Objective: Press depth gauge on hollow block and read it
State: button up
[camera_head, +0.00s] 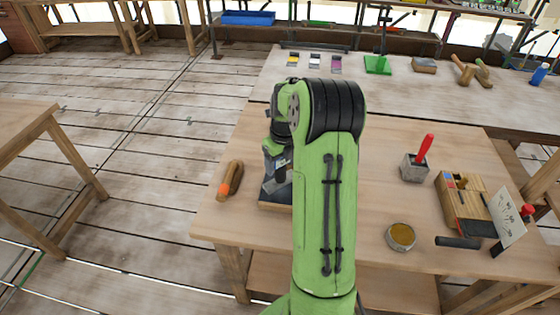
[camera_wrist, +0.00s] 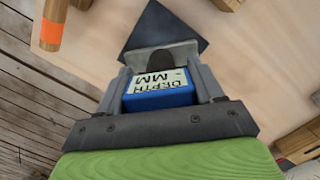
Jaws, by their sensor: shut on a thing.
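The depth gauge (camera_wrist: 160,95) is a small blue box with a pale face reading "DEPTH MM"; I can make out no number on it. My gripper (camera_wrist: 163,76) is shut on it, a grey finger on each side. A dark rounded part and a light grey piece show just beyond it, above a dark slab (camera_wrist: 153,27). In the head view my gripper (camera_head: 276,170) is partly behind my green arm, over the dark slab's edge (camera_head: 274,206) on the table. A grey block (camera_head: 412,168) with a red-handled tool stands to the right. Which one is the hollow block, I cannot tell.
A wooden tool with an orange band (camera_head: 231,180) lies left of the slab on the workbench (camera_head: 370,200). To the right are a round tin (camera_head: 400,236), a wooden box (camera_head: 454,200), a dark cylinder (camera_head: 458,242) and a white card (camera_head: 507,217).

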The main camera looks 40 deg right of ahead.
jog(key=shift+f+b, duration=0.75)
jog(key=shift+f, duration=0.3)
dwell(0.9)
notch_tip(320, 180, up, 5)
jog(key=p, duration=0.4)
jog(key=shift+r, duration=0.1)
jog(key=shift+f, duration=0.2)
dwell(0.5)
jog(key=shift+f+b, duration=1.7)
jog(key=shift+f, duration=0.6)
